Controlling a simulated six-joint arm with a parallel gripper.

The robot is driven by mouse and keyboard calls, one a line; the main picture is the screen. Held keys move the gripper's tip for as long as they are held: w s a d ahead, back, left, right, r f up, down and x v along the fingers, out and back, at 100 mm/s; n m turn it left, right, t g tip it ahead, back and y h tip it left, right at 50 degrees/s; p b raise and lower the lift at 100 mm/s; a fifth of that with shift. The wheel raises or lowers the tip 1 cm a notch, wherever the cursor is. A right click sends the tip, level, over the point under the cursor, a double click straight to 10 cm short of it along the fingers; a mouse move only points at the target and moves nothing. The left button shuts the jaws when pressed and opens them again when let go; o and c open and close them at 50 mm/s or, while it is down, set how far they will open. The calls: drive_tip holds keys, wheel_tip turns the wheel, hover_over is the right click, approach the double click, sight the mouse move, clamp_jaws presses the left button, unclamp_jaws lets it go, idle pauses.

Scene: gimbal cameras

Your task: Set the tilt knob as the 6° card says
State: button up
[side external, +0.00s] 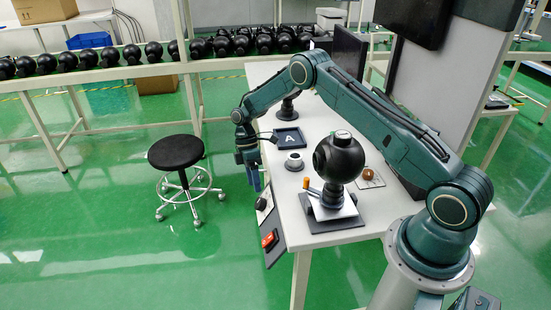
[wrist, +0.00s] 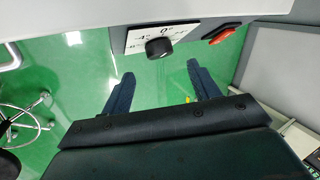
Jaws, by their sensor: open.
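The tilt knob (wrist: 158,48) is a black round knob on a white scale plate (wrist: 135,35) on the table's front face. The plate reads 0° at the middle, with -4° on one side; other marks are too small to read. Where the knob points cannot be told. In the side view the knob (side external: 262,203) is small. My gripper (side external: 256,189) hangs just off the table's front edge near it. In the wrist view my gripper (wrist: 163,85) is open and empty, its fingers apart from the knob. I cannot make out a 6° card.
A red rocker switch (side external: 269,239) sits beside the knob. On the table stand a black ball-shaped camera (side external: 338,158) on a mount, a grey round piece (side external: 294,161) and a dark tray marked A (side external: 288,139). A stool (side external: 176,153) stands left on open floor.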

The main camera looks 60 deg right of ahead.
sight(257, 202)
drive_tip(key=shift+x, duration=3.1)
drive_tip(key=c, duration=1)
